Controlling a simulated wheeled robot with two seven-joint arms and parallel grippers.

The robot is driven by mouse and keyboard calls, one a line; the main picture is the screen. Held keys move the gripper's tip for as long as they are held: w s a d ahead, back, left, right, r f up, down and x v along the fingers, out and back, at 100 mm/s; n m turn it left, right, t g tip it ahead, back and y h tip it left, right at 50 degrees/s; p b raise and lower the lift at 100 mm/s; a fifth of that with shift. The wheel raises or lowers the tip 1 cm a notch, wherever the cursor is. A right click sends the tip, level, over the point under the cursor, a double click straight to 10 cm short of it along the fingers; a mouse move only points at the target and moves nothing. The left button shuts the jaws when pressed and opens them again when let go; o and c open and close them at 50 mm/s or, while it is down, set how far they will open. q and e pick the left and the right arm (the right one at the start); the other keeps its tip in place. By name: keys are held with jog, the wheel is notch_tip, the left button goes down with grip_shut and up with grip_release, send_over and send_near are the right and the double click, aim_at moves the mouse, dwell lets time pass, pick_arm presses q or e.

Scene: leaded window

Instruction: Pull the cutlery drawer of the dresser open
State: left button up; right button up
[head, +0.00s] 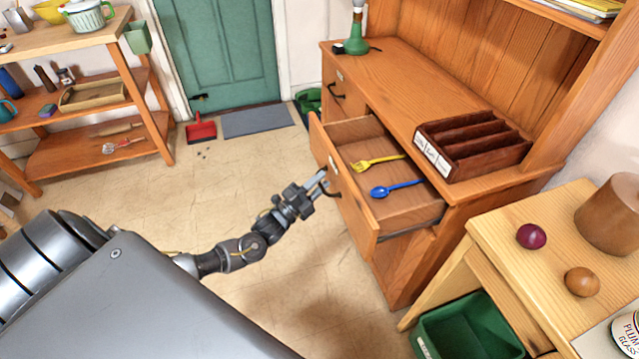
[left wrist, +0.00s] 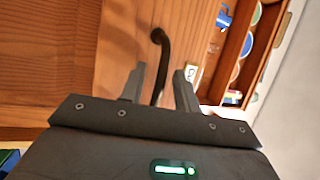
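The wooden dresser (head: 400,262) stands at the right in the head view. Its cutlery drawer (head: 352,212) is pulled well out, with a yellow fork (head: 375,161) and a blue spoon (head: 395,188) lying inside. My left gripper (head: 321,182) is at the drawer front, by its dark handle (head: 332,193). In the left wrist view the two fingers (left wrist: 160,80) stand apart on either side of the dark curved handle (left wrist: 163,42), with gaps visible beside it. My right gripper is not in view.
A dark divided cutlery tray (head: 474,146) and a green lamp (head: 356,42) stand on the dresser top. A light wood table (head: 500,240) stands at the front right, with a green crate (head: 470,330) below.

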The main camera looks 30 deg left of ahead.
pick_arm(q)
jog(key=b+v, duration=0.1)
jog(key=v, duration=0.9)
jog(key=shift+s, duration=0.3)
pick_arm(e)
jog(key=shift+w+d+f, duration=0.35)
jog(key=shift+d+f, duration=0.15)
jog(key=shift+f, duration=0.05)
pick_arm(q)
jog(key=shift+a, duration=0.1)
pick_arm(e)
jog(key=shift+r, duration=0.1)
